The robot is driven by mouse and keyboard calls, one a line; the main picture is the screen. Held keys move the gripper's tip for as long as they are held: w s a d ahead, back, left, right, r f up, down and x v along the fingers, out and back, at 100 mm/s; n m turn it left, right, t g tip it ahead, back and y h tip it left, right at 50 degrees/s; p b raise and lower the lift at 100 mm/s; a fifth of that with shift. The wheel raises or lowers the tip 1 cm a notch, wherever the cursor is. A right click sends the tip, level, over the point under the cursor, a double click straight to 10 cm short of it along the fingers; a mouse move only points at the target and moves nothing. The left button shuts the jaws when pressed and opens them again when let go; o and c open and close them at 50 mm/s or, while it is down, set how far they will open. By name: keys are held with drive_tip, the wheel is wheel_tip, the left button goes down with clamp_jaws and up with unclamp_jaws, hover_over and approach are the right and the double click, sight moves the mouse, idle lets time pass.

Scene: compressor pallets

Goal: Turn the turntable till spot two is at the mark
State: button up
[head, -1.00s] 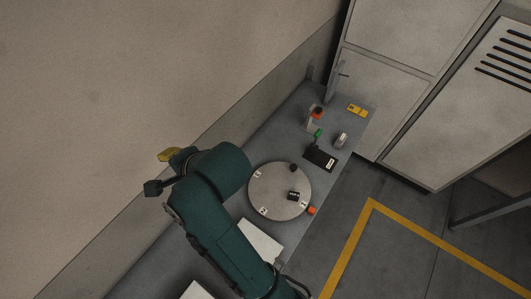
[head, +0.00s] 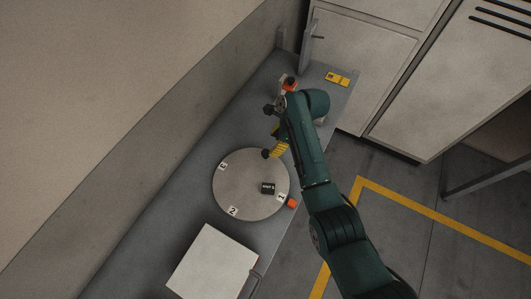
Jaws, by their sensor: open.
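The round pale turntable (head: 247,207) lies on the grey bench in the head view. Label 2 (head: 233,211) is at its lower left rim, label 3 (head: 223,166) at its upper left, and label 1 (head: 281,197) at its right. The orange mark (head: 291,202) sits just outside the rim, beside label 1. A small black block (head: 268,188) is on the disc near label 1. A dark knob (head: 265,154) stands near the upper rim. My gripper (head: 277,146) is open, with its yellow part close beside the knob; contact cannot be told.
A red-orange button (head: 290,84) and a yellow piece (head: 338,79) are at the far end. My arm hides part of the bench there. The wall bounds the left side.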

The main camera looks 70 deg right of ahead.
sight(266, 152)
drive_tip(key=b+x, duration=0.1)
drive_tip(key=x, duration=0.7)
drive_tip(key=shift+w+f+b, duration=0.15)
drive_tip(key=shift+f+b, duration=0.05)
drive_tip(key=shift+b, duration=0.1)
drive_tip(key=shift+c, duration=0.4)
clamp_jaws()
